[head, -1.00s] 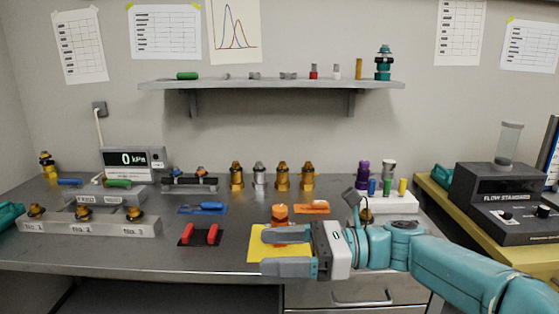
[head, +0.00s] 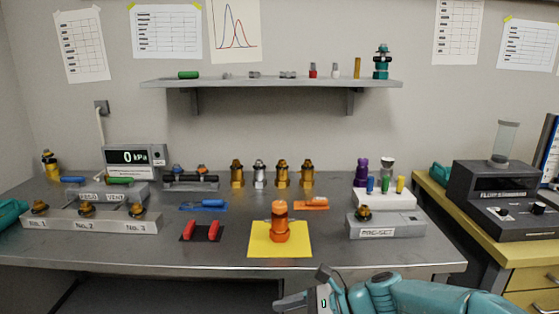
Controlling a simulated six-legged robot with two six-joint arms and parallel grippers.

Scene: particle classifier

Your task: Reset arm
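My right arm comes in from the lower right, low in front of the bench's front edge. Its gripper (head: 296,302) is at the bottom of the head view, partly cut off by the picture's edge. One grey finger shows, and I cannot tell how far apart the fingers are. An orange fitting (head: 280,224) stands upright on the yellow mat (head: 258,249), apart from the gripper. My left gripper is not in view.
The grey bench (head: 200,254) holds a three-place block (head: 60,224), red pieces (head: 213,231), several brass fittings (head: 307,173) and a grey block (head: 385,231) at the right. A flow standard (head: 500,185) stands on the yellow side table. The bench front is clear.

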